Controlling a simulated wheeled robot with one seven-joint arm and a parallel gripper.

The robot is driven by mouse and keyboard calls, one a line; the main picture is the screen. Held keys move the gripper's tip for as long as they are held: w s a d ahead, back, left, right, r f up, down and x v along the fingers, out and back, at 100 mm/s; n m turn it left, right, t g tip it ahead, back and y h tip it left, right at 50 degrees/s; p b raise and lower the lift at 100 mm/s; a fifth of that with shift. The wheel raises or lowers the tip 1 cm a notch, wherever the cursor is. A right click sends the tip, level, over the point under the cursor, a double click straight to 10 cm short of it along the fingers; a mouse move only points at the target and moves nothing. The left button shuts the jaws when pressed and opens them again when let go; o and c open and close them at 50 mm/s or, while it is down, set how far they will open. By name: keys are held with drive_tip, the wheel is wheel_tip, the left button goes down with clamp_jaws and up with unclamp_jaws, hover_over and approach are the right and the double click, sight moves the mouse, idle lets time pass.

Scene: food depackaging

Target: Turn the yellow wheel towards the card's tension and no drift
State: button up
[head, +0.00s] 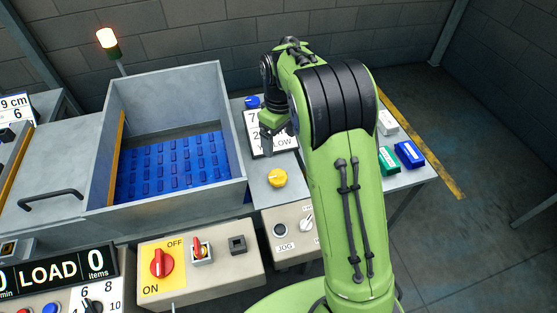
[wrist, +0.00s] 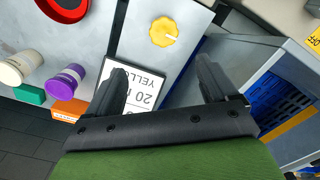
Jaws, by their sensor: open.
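The yellow wheel (head: 277,178) sits on the grey table top, to the right of the bin. In the wrist view the yellow wheel (wrist: 160,34) has a scalloped rim and a white pointer mark. A white card (head: 259,139) with a dark frame lies behind the wheel, partly hidden by my gripper. In the wrist view the card (wrist: 146,84) appears upside down, with "20" and part of "YELLOW" readable. My gripper (head: 267,138) is over the card. Its two fingers (wrist: 161,62) are spread and empty, apart from the wheel.
A grey bin with a blue slatted floor (head: 236,121) stands left of the wheel. A blue wheel (head: 251,102) is behind the card. A control box with a red ON/OFF switch (head: 161,263) is in front. Cups, including a purple one (wrist: 67,82), stand on the table's other side.

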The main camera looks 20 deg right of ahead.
sight(279, 177)
drive_tip(key=f, duration=0.5)
drive_tip(key=f+b, duration=0.1)
drive_tip(key=f, duration=0.4)
drive_tip(key=f+b, duration=0.1)
drive_tip(key=f, duration=0.4)
drive_tip(key=shift+s+a+f, duration=0.15)
drive_tip(key=shift+s+a, duration=0.05)
drive_tip(key=shift+s, duration=0.15)
drive_tip(key=c, duration=1.1)
drive_tip(key=shift+o, duration=0.2)
